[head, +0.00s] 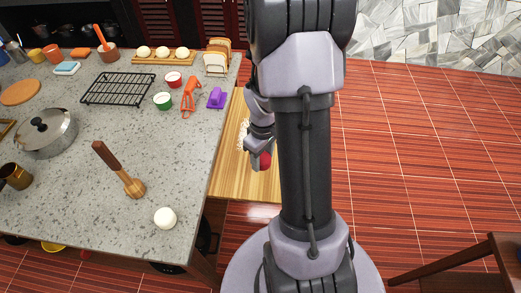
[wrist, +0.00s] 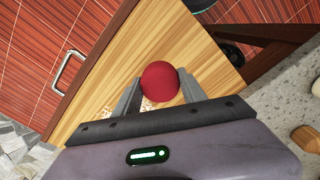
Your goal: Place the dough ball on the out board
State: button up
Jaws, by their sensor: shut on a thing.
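My gripper (head: 259,156) is shut on a red ball (wrist: 160,80), which sits between the two fingers in the wrist view. In the head view the ball (head: 265,161) is partly hidden by my gripper and arm. Below it is a wooden surface (head: 232,178) beside the counter, with a whitish powdery patch. I cannot tell whether ball and wood touch. A white dough-like ball (head: 165,218) lies on the counter's front right part. No board is visibly marked out.
Bare counter lies right of the mallet.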

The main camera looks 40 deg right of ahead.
jog(key=w, duration=0.1)
jog(key=w+d, duration=0.2)
jog(key=w, duration=0.1)
jog(key=shift+w+d+f+b, duration=0.1)
jog(key=shift+d+f+b, duration=0.05)
jog(key=shift+f+b, duration=0.2)
notch_tip(320, 180, down, 4)
jog(key=shift+w+d+r+b, duration=0.1)
jog(key=shift+r+b, duration=0.05)
jog(key=shift+b, duration=1)
jog(key=shift+r, duration=0.2)
jog(key=shift+f, duration=0.15)
jog(key=o, duration=1.4)
